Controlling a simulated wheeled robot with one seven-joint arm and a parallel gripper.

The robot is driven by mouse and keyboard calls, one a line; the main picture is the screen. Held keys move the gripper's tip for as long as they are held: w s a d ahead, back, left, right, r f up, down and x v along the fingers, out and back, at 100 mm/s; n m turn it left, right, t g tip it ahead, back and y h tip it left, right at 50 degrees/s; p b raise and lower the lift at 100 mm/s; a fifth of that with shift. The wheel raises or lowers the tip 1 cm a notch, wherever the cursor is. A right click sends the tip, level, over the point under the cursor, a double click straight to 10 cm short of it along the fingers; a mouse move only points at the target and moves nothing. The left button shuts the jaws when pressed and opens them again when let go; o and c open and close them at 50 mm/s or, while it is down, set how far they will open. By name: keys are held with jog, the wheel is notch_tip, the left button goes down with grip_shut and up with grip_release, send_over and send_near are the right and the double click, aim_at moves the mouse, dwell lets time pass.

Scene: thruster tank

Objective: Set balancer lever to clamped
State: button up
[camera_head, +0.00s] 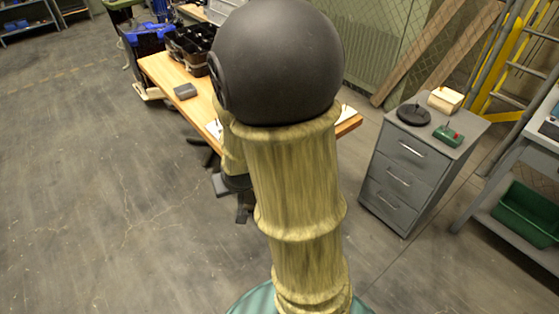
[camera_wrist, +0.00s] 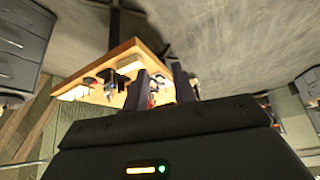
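I cannot make out for certain which thing is the balancer lever. A green block with a small red-topped lever (camera_head: 448,134) stands on the grey drawer cabinet at the right of the head view. Next to it are a black disc with an upright pin (camera_head: 413,115) and a pale wooden block with a pin (camera_head: 445,99). In the wrist view my gripper (camera_wrist: 161,84) has its two dark fingers apart with nothing held between them. Beyond the fingers is the wooden table top with several small things, blurred. In the head view my arm hides the table's middle.
The wooden table (camera_head: 160,72) carries a black bin tray (camera_head: 192,46) and a grey block (camera_head: 186,91). The grey drawer cabinet (camera_head: 398,175) stands to its right, with a green crate (camera_head: 527,212) on a shelf farther right. Yellow ladders (camera_head: 500,70) lean behind. Floor at left is clear.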

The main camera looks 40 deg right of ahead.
jog(key=w+d+f+m+t+h+b, duration=0.1)
jog(key=d+f+t+h+b, duration=0.3)
jog(key=d+f+b, duration=0.5)
jog(key=w+d+f+m+t+h+b, duration=0.2)
jog(key=w+d+f+t+h+b, duration=0.2)
jog(key=d+f+b, duration=0.5)
jog(key=d+t+b, duration=0.1)
jog(key=b, duration=0.3)
jog(key=shift+w+d+f+b, duration=0.2)
jog(key=shift+d+f+b, duration=0.1)
jog(key=shift+d+f, duration=0.05)
